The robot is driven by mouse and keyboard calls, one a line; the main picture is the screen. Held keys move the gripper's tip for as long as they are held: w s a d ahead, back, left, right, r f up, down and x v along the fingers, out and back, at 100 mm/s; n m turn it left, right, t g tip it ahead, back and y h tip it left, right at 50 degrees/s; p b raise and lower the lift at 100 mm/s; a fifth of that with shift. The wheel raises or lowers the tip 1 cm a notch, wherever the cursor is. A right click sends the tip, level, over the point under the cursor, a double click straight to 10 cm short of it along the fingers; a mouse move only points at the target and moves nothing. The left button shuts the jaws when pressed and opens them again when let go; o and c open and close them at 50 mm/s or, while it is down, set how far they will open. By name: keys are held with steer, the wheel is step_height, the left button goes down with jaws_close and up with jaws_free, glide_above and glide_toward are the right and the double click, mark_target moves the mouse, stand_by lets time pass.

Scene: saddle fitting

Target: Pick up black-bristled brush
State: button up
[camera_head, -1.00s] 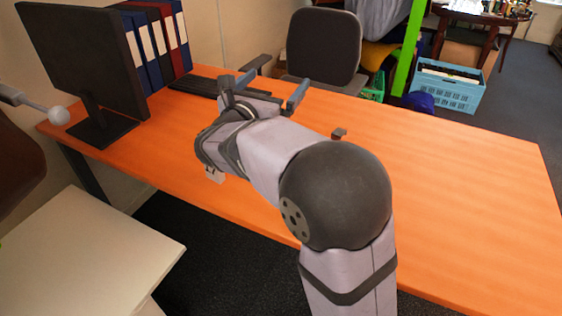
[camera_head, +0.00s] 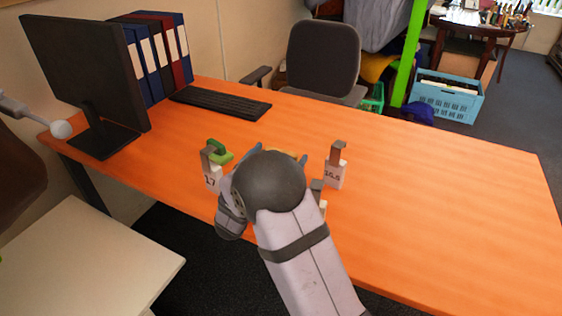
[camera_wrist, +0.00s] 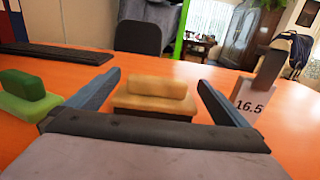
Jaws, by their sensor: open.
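In the wrist view a tan, brush-shaped block (camera_wrist: 155,92) with a raised grip on a wider base lies on the desk ahead, framed between the fingers. Its underside is hard to see. My gripper (camera_wrist: 159,80) is open, its two blue fingers spread on either side of the tan block in the picture, with nothing held.
A white block marked 16.5 (camera_wrist: 250,95) with a dark upright stands close to the right finger. A block marked 17 (camera_head: 211,180) stands left of my arm. Another small block (camera_head: 319,193) is partly hidden. A keyboard (camera_head: 220,101) and monitor (camera_head: 85,70) stand at the back left; the right desk is clear.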

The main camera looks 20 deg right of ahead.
steer(key=shift+x, duration=3.35)
steer(key=shift+a, duration=0.1)
steer(key=shift+c, duration=0.3)
steer(key=shift+r, duration=0.1)
steer(key=c, duration=1.2)
steer(key=shift+o, duration=0.2)
steer(key=shift+r, duration=0.1)
step_height(320, 180, up, 10)
steer(key=p, duration=0.1)
